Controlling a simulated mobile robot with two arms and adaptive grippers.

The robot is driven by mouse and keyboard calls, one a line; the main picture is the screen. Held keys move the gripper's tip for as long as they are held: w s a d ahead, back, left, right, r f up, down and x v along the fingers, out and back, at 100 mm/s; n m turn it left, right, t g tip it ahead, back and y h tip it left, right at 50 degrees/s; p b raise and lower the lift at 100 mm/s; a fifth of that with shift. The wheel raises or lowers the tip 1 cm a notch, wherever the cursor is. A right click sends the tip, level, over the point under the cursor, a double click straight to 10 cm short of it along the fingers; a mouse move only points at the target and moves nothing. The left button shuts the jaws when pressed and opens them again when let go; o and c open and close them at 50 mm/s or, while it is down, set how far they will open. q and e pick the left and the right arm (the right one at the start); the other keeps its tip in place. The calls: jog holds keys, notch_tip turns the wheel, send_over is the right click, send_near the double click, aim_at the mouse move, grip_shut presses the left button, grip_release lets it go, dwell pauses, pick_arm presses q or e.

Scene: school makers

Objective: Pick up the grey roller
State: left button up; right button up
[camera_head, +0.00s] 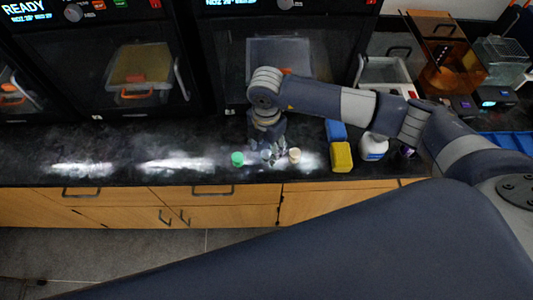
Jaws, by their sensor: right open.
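My right gripper (272,153) points down over the black countertop near its front edge. Its fingers are open, but they are small in the picture. A grey roller cannot be told apart for sure; a small greyish shape shows at the fingertips and blends with them. A small green cylinder (237,158) stands just left of the gripper. A small beige cylinder (294,155) stands just right of it. My left gripper is not in view.
The black countertop (110,150) is clear to the left. A yellow block (341,157), a blue block (336,130) and a white bottle (373,146) stand to the right. Dark printers with displays line the back. Wooden drawers (330,199) are below the front edge.

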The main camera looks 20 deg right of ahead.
aim_at(267, 154)
jog(key=shift+f, duration=1.5)
jog(key=c, duration=0.9)
jog(key=shift+r, duration=0.1)
